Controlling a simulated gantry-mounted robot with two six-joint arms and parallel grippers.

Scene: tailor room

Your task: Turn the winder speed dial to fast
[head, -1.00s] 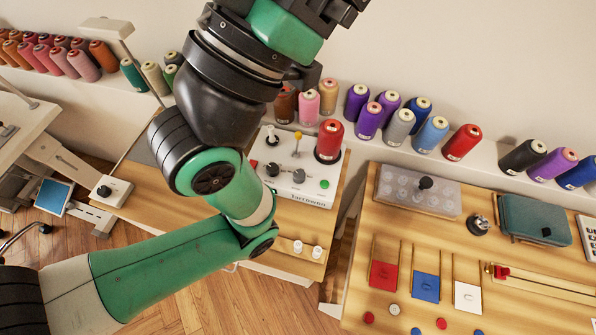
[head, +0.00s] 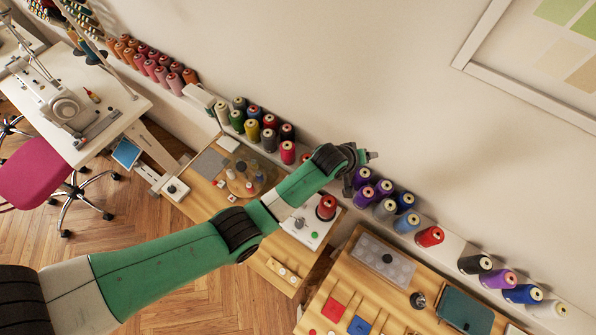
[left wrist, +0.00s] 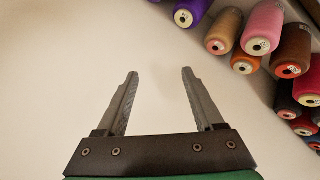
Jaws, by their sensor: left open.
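The winder (head: 318,226) is a white box on a wooden table in the head view, with a red thread spool (head: 326,207) on its right side. A grey control (head: 299,222) and a green button (head: 315,235) show on its face. My left forearm hides the rest of its face, and I cannot make out the speed dial or its setting. My left gripper (head: 372,155) is past the winder, up near the wall and above the thread shelf. In the left wrist view it is open and empty (left wrist: 159,72), against blank wall. My right gripper is not in view.
Purple spools (head: 363,177) stand on the shelf right beside my left gripper. More spools (head: 262,125) line the shelf to its left. The right table holds a clear-lidded box (head: 372,262), a teal case (head: 465,311) and coloured squares.

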